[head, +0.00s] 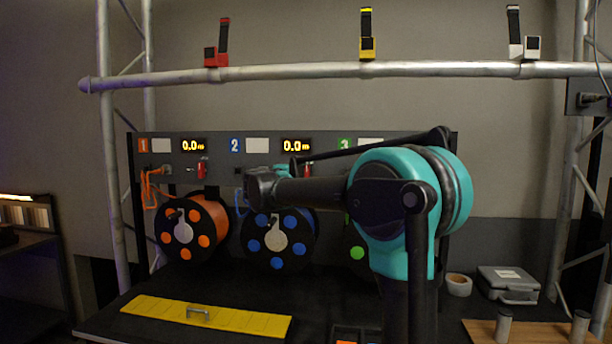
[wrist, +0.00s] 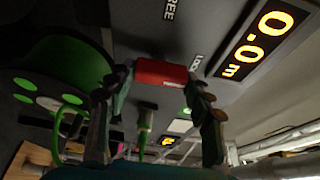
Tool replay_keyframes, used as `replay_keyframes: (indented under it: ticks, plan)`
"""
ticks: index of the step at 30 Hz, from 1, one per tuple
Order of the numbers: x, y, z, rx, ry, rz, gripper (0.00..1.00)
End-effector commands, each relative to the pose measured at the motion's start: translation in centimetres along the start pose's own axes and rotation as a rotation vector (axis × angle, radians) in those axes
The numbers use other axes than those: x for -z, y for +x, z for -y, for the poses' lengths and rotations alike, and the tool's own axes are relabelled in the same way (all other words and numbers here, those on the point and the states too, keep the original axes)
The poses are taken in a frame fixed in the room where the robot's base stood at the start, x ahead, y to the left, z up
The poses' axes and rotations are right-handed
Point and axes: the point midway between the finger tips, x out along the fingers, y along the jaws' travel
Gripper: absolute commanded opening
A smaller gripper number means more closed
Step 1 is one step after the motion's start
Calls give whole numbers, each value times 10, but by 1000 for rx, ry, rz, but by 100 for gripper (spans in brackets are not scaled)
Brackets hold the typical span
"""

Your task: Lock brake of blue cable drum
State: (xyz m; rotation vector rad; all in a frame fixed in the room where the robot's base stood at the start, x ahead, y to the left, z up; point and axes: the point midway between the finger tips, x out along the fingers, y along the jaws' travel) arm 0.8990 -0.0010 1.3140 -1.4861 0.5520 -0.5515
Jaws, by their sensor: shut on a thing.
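The blue cable drum (head: 290,248), black with blue dots, hangs below the section marked 2 in the head view. Above it, the red brake lever (head: 308,169) shows just past my arm, under a 0.0 m display (head: 296,146). In the wrist view the red lever handle (wrist: 162,73) lies between the two fingertips of my gripper (wrist: 160,80), which is shut on it. The handle's right end is close to a partly hidden label that seems to read LOCK (wrist: 197,62). The FREE label (wrist: 168,10) is farther off.
An orange drum (head: 188,230) hangs left; a green-dotted drum (head: 357,254) is partly behind my arm. A green cable (wrist: 62,112) and green plug (wrist: 145,118) are near my fingers. A yellow plate (head: 240,319) lies on the bench. A truss bar (head: 290,72) crosses above.

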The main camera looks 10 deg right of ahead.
Motion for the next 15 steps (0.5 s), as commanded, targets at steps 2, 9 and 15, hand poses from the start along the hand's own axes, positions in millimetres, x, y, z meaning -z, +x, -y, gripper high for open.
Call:
replay_keyframes:
  ticks: [2, 9, 15]
  plan:
    - [1, 0, -1, -3, 4, -2, 23]
    - [1, 0, -1, -3, 4, -2, 23]
    - [1, 0, -1, -2, 3, -1, 71]
